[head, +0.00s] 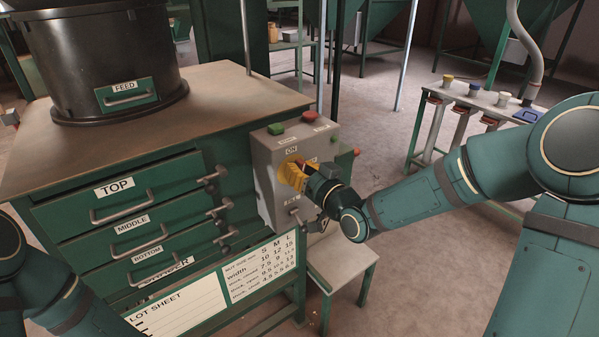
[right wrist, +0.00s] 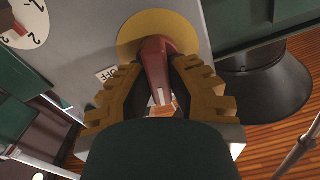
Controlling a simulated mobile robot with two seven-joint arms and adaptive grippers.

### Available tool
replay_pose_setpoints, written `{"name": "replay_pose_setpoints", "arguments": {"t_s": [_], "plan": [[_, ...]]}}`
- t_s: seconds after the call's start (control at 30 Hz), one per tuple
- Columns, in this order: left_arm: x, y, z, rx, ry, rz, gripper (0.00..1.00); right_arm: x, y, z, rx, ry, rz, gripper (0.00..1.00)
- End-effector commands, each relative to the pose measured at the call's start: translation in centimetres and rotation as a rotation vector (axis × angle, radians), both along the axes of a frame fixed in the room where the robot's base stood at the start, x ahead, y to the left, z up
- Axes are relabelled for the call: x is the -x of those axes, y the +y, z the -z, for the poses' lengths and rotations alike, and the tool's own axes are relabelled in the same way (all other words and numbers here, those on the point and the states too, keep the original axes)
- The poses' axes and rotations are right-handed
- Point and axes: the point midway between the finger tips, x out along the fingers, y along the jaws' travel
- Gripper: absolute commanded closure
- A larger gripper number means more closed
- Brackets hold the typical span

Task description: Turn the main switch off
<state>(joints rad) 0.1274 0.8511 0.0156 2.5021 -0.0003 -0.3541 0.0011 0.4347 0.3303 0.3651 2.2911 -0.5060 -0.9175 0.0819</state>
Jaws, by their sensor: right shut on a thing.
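The main switch has a red handle (right wrist: 154,58) on a round yellow plate, on the front of a grey control box (head: 262,160). An ON label (head: 291,150) is above the plate in the head view. An OFF label (right wrist: 105,73) is beside the plate in the right wrist view. My right gripper (head: 297,174) is at the switch, its yellow fingers shut on the red handle, one on each side. The gripper hides most of the handle in the head view, so its exact angle is hard to tell. My left gripper is out of view; only parts of the left arm show.
Green (head: 275,129) and red (head: 310,116) buttons sit on top of the box. A green drawer cabinet (head: 70,185) stands left of it, with a black FEED hopper (head: 100,55) on top. A small stool (head: 345,262) is below the box. A bench (head: 465,97) stands at right.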

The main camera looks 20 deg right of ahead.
Motion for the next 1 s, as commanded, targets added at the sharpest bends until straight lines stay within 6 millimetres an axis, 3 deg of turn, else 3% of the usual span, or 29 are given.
{"name": "replay_pose_setpoints", "arguments": {"t_s": [0.47, 1.0], "plan": [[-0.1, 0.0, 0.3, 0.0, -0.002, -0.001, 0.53, -0.3, -0.5, 0.1, -0.425, 0.15, -0.001, 1.0], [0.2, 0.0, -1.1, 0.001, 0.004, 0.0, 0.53, -0.4, -0.8, 0.5, -0.904, 0.324, -0.003, 1.0]]}}
